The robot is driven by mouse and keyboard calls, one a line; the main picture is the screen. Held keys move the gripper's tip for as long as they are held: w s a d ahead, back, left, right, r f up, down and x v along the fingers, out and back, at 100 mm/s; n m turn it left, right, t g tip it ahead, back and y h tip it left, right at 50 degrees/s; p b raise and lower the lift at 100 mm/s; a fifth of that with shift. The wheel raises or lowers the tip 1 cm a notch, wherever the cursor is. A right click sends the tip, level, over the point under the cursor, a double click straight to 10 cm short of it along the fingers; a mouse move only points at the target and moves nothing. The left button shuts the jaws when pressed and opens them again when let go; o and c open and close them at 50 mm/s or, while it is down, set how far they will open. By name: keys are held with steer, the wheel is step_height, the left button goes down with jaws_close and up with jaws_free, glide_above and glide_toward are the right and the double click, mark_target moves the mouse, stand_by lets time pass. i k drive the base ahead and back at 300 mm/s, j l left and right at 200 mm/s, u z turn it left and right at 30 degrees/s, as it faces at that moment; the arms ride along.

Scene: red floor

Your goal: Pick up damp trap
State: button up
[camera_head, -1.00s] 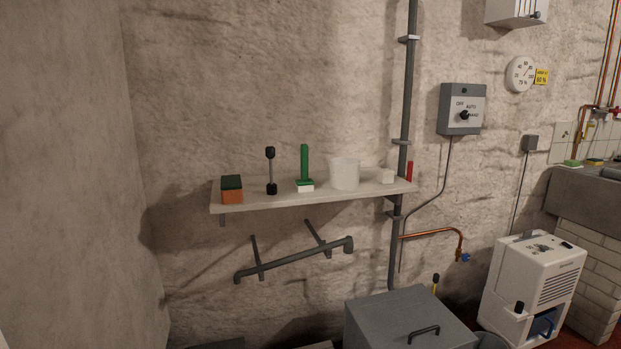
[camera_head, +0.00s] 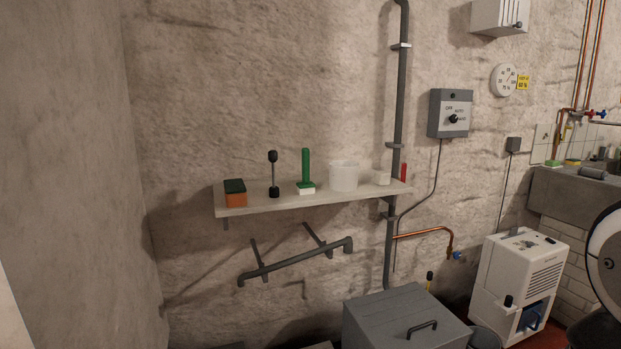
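A white, round, open-topped tub (camera_head: 344,176), which may be the damp trap, stands upright on a pale wall shelf (camera_head: 260,206). No label shows on it, so I cannot be sure. A small white piece (camera_head: 381,177) stands to its right. A green upright brush-like thing (camera_head: 306,170) with a white base stands to its left. My gripper is not in view; only a black and white part of my arm shows at the right edge, far from the shelf.
A black dumbbell-shaped thing (camera_head: 273,174) and an orange and green block (camera_head: 235,193) share the shelf. A grey pipe (camera_head: 398,110) runs up the wall by its right end. Below stand a grey lidded box (camera_head: 400,318) and a white dehumidifier (camera_head: 517,280).

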mark_target(343, 176)
steer(key=i+l, duration=1.1)
steer(key=l, duration=0.2)
